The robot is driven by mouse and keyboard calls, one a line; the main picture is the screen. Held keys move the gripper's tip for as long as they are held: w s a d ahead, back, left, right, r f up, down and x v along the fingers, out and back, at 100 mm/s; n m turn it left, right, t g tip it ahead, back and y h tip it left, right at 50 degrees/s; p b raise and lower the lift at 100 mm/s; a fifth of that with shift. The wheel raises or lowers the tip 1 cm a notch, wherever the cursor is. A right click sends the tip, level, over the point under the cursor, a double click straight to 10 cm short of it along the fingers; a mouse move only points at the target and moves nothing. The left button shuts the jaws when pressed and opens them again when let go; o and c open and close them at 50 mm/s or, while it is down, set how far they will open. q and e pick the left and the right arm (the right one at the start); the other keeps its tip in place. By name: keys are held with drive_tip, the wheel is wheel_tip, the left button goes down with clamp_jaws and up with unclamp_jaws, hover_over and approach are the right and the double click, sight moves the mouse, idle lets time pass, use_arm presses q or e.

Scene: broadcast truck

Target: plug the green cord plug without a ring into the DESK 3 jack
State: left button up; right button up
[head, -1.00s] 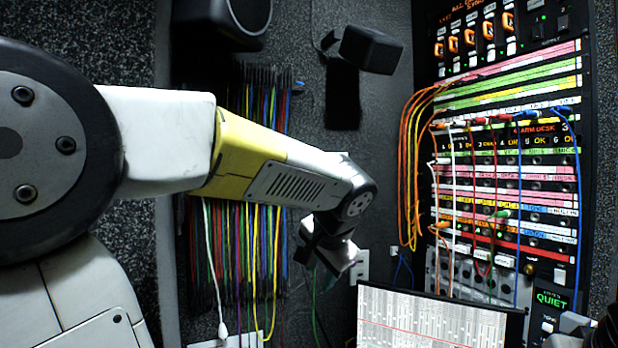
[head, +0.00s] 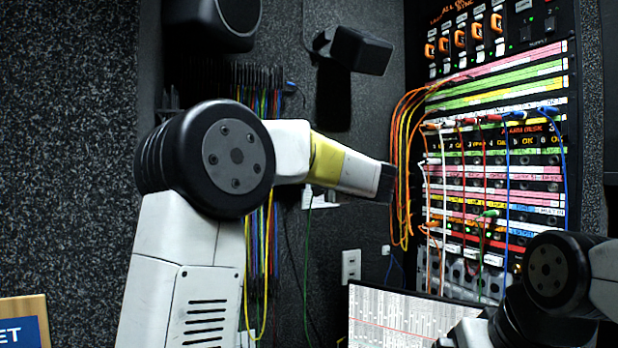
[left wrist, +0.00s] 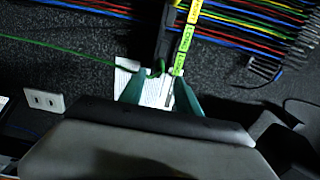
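A green cord (head: 305,265) hangs down the back wall, left of the patch bay (head: 500,180). In the left wrist view a green cord (left wrist: 60,57) runs in from the left toward a white card. My left gripper (left wrist: 160,80) has its two teal fingers apart, with the card and a small green piece (left wrist: 160,69) showing between or behind them. I cannot tell whether they touch it. Green plugs sit in the patch bay, one low (head: 489,213); rings and the DESK 3 label are too small to tell.
Bundled coloured cords (head: 262,240) hang on the back wall behind my left arm. A black speaker (head: 352,50) juts out above. A wall outlet (head: 351,265) and a screen (head: 400,318) are below. My right arm covers the bay's lower right.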

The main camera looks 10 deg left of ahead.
use_arm(q)
drive_tip(key=shift+a, duration=0.1)
drive_tip(key=shift+x, duration=4.5)
drive_tip(key=shift+c, duration=0.5)
clamp_jaws()
drive_tip(key=shift+r, duration=0.1)
drive_tip(key=shift+s+r, duration=0.1)
drive_tip(key=shift+r, duration=0.15)
drive_tip(key=shift+o, duration=0.6)
unclamp_jaws()
drive_tip(key=o, duration=0.7)
drive_tip(key=shift+f, duration=0.25)
